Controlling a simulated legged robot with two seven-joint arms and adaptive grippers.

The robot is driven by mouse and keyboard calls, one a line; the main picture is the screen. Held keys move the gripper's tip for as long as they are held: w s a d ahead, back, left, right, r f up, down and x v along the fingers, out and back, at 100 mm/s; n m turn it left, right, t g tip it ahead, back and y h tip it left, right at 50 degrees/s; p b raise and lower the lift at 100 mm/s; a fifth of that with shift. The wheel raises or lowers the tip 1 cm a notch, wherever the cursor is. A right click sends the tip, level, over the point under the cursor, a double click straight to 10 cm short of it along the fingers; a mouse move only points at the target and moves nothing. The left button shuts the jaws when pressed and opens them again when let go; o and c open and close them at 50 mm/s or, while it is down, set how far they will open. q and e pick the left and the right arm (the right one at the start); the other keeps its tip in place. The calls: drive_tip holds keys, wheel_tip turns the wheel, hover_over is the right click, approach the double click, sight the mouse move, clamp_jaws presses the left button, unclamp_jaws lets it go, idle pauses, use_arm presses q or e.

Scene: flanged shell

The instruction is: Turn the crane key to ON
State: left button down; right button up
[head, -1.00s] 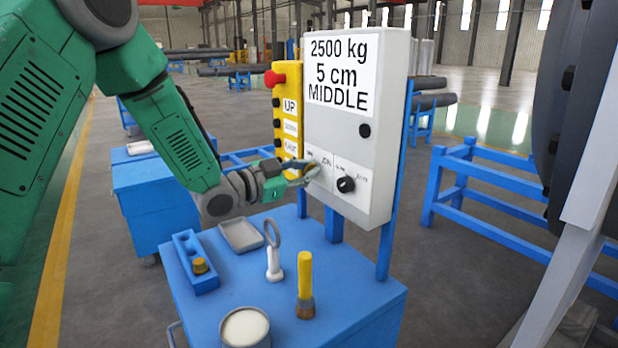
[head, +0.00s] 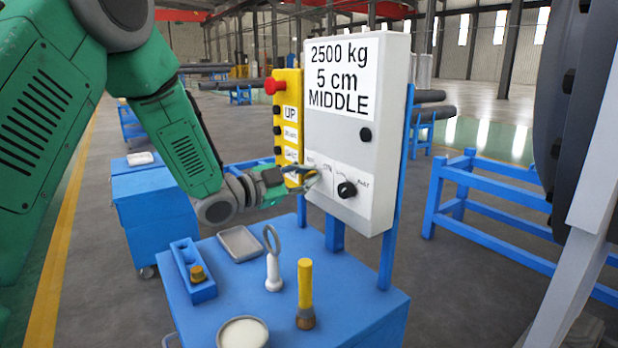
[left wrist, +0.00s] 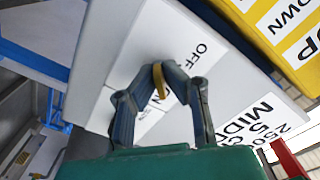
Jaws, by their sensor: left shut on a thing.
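The crane key is a small yellow piece (left wrist: 158,82) on the lower left of the grey control box (head: 390,130), beside an "OFF" label in the left wrist view. My left gripper (head: 309,179) reaches in from the left at the box front. In the left wrist view, the fingertips of the left gripper (left wrist: 165,78) are closed around the yellow key. The fingers hide part of the key and its mount, so its exact angle is hard to tell. A black selector knob (head: 347,189) sits to the right of the key. My right gripper is not in view.
A yellow pendant (head: 291,92) with a red button stands just left of the box. The blue table (head: 350,290) below holds a yellow-handled tool (head: 304,285), a ring-topped piece (head: 273,265), a tray (head: 240,243) and a round white-topped container (head: 243,333).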

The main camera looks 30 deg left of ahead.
use_arm(q)
drive_tip(key=c, duration=1.7)
unclamp_jaws()
drive_tip(key=shift+f, duration=0.1)
drive_tip(key=shift+s+a, duration=0.15)
drive_tip(key=v, duration=1.1)
drive_tip(key=shift+s+a+f, duration=0.1)
drive_tip(key=shift+s, duration=0.1)
